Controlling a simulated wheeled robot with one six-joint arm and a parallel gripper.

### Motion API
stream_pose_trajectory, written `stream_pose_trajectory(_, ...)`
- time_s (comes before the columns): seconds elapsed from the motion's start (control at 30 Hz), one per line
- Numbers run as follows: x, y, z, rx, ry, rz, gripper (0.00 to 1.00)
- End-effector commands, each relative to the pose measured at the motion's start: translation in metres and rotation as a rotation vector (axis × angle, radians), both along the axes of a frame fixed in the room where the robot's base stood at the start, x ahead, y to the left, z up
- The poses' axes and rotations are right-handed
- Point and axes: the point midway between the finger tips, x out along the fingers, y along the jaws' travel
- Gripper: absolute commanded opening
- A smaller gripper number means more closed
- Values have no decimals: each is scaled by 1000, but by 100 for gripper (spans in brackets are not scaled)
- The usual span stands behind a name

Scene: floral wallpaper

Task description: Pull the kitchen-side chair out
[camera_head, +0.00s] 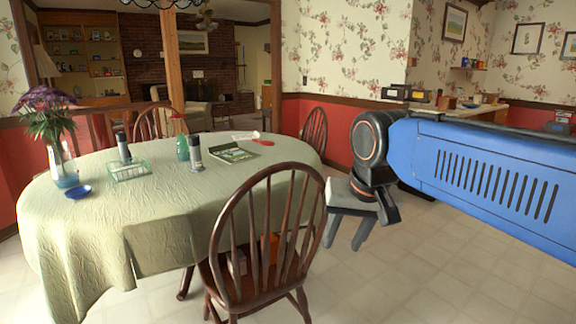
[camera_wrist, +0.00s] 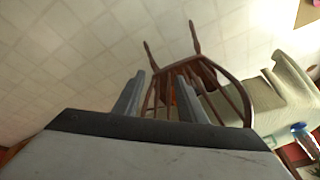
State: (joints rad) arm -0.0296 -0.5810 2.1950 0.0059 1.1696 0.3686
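A dark wooden spindle-back chair (camera_head: 238,289) stands at the near side of the table, its hooped back toward me. Another such chair (camera_head: 315,128) stands at the table's far right end, towards the kitchen counter. I cannot tell for sure which one the task names. My gripper (camera_head: 343,246) is open and empty, its fingers pointing down, to the right of the near chair's back. In the wrist view a chair (camera_wrist: 206,76), apparently the near one, shows beyond and right of the open fingers (camera_wrist: 160,78); a finger hides part of it. I see no contact.
The oval table (camera_head: 75,230) with a pale green cloth fills the left. It bears a flower vase (camera_head: 63,165), bottles, a green basket (camera_head: 129,170) and a tray (camera_head: 232,154). A third chair (camera_head: 152,122) is behind it. Tiled floor (camera_head: 430,270) is clear at right.

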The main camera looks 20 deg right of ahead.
Motion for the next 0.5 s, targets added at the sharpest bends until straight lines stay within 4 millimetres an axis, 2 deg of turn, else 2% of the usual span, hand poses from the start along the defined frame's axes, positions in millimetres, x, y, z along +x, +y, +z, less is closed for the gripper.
stream_pose_trajectory(0.27,46,8,64,69,34,-167,38)
stream_pose_trajectory(0.5,107,21,143,157,84,-415,38)
